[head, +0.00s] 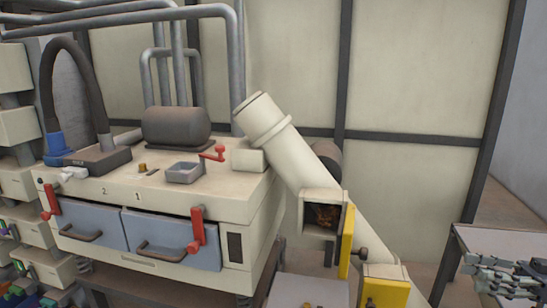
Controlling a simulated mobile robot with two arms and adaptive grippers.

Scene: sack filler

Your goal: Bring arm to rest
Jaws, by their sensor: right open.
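My right gripper (484,273) shows at the lower right edge of the head view, with its fingers pointing left. It is open, and I see nothing held between its fingers. It appears in front of a grey table (500,240); I cannot tell whether it touches the tabletop. The rest of the right arm is cut off by the picture's edge. My left gripper is not in view.
A cream machine (110,190) with two blue-grey drawers (168,238) and red handles fills the left. A slanted cream chute (285,150) runs down the middle, with an open hatch (322,197) and yellow door (346,240). Floor shows between the chute and table.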

